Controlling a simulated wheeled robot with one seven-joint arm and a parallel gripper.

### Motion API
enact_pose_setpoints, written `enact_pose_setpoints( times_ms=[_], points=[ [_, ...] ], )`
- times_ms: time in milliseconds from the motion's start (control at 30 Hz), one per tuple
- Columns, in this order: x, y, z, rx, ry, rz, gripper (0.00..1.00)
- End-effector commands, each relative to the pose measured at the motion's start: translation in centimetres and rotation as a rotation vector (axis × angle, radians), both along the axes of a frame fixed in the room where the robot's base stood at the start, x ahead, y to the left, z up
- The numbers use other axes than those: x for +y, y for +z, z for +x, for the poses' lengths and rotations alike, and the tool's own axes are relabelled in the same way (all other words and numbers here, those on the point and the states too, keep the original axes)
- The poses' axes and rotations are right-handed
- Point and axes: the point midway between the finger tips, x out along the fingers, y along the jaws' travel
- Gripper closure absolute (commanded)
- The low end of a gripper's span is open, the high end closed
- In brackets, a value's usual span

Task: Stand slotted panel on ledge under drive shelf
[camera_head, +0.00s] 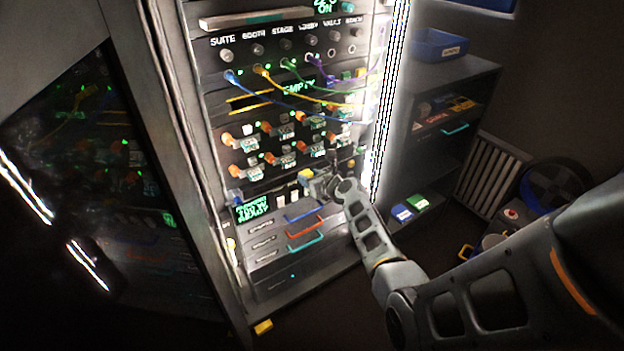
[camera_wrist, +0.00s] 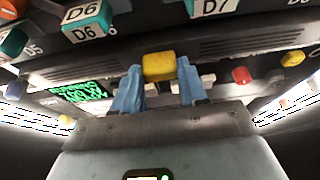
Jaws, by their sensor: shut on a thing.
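In the wrist view my gripper (camera_wrist: 159,82) has its two blue fingertips closed on a yellow grip block (camera_wrist: 159,66). The block sits against the front of a dark panel with long slots (camera_wrist: 90,68), which spans most of the picture below the drives. The drive shelf, with units marked D6 (camera_wrist: 82,32) and D7, is just above the panel. In the head view my gripper (camera_head: 318,184) is at the rack front, below the orange-handled drives (camera_head: 247,143). The ledge and the panel's lower edge are hidden, so I cannot tell whether they touch.
A green-text display (camera_head: 255,207) and drawers with blue and red handles (camera_head: 304,230) lie below. Coloured cables (camera_head: 275,85) hang above the drives. A shelf unit (camera_head: 450,120) and a pale slatted grille (camera_head: 492,178) stand right of the rack.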

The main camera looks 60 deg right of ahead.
Motion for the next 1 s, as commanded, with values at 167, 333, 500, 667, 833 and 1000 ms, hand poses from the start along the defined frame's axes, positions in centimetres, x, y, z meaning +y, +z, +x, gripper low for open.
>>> enact_pose_setpoints(
  times_ms=[167,333,500,667,833,1000],
  points=[
    [-0.3,0.1,0.4,-0.002,-0.001,-0.001,1.00],
    [-0.5,0.1,0.8,-0.002,-0.001,-0.003,1.00],
    [-0.7,0.1,1.1,-0.001,0.000,-0.002,1.00],
    [-0.8,0.1,1.4,-0.001,0.000,-0.002,1.00],
    [-1.1,0.1,1.7,-0.002,0.000,-0.002,1.00],
    [-1.1,0.1,1.8,-0.001,0.000,-0.002,0.48]
  ],
)
